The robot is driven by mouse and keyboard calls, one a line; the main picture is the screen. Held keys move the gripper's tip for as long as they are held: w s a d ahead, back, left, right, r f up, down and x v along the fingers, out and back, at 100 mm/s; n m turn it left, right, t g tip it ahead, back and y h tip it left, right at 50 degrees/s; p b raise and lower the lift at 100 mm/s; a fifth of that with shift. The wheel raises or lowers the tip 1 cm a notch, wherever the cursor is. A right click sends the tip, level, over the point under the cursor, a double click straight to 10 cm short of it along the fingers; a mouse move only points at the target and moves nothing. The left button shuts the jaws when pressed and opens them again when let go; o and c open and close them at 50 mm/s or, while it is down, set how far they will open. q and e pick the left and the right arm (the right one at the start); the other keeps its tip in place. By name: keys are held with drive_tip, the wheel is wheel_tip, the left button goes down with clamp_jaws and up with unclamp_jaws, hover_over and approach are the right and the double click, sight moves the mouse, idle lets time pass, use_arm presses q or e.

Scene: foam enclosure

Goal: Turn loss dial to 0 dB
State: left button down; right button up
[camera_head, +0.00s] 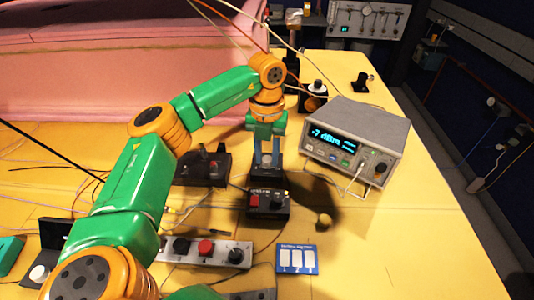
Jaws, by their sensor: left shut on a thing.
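My left gripper (267,163) comes down from above onto a dark box (283,171) near the middle of the table. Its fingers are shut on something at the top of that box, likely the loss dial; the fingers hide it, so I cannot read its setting. A grey bench meter (354,142) stands to the right, with a lit cyan display (334,139) that seems to read about -7 dBm. My right gripper is not in view.
A black box with a red button (268,205) sits just in front of the gripper. Another black box (203,167) lies left. A grey strip with knobs (208,251) and a blue card (296,260) lie nearer. The front right table is clear.

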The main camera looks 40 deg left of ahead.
sight(267, 159)
use_arm(q)
drive_tip(key=n+p, duration=0.1)
drive_tip(key=n, duration=0.3)
drive_tip(key=shift+r, duration=0.1)
drive_tip(key=shift+w+n+p, duration=0.1)
drive_tip(key=shift+n+p, duration=0.3)
drive_tip(key=shift+n, duration=1.5)
drive_tip(key=c, duration=0.6)
unclamp_jaws()
drive_tip(key=shift+a, duration=0.1)
wheel_tip(267, 159, up, 7)
drive_tip(key=shift+b, duration=0.45)
